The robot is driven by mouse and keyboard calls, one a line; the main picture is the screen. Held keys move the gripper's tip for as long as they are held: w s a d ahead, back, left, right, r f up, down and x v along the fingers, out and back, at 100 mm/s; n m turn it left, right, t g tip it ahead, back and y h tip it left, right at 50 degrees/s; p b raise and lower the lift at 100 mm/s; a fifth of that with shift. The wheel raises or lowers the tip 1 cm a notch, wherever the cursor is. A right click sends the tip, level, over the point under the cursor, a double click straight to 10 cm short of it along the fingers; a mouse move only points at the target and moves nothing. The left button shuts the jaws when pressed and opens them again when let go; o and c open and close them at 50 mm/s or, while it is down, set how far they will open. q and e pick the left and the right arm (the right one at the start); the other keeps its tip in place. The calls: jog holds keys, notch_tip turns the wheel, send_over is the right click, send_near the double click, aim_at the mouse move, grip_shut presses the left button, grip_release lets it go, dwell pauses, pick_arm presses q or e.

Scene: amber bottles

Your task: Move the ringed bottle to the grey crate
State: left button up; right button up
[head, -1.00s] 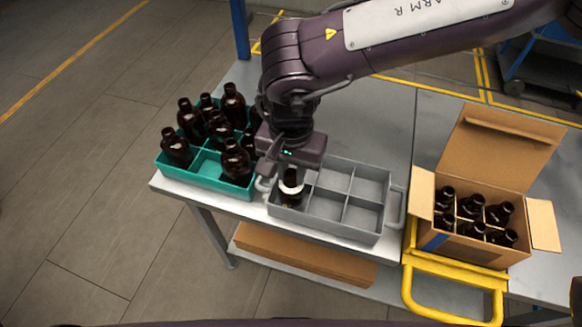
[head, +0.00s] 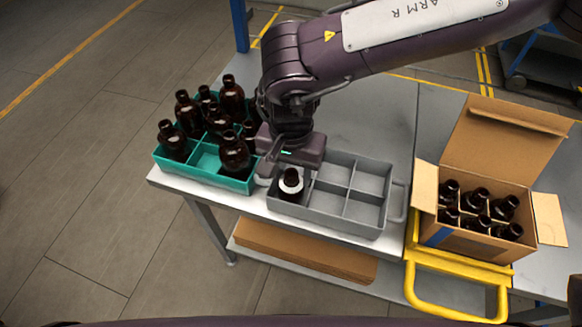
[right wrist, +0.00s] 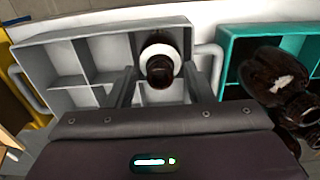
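The ringed bottle (head: 291,187), dark amber with a white ring, stands upright in the front left compartment of the grey crate (head: 340,227). The other compartments of that crate are empty. My right gripper (right wrist: 160,88) is open. In the right wrist view its two fingers stand apart on either side of the ringed bottle (right wrist: 160,70), with gaps between them and it. In the head view the gripper body is just behind and above the bottle, and its fingertips are mostly hidden. My left gripper is not in view.
A teal crate (head: 235,184) with several amber bottles stands left of the grey crate, close to it. An open cardboard box (head: 465,244) with several bottles is at the right, behind a yellow handle (head: 452,311). The table (head: 385,138) behind the grey crate is clear.

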notch_tip(320, 180, up, 8)
jog(key=shift+f+b, duration=0.1)
jog(key=shift+b, duration=0.4)
dwell(0.7)
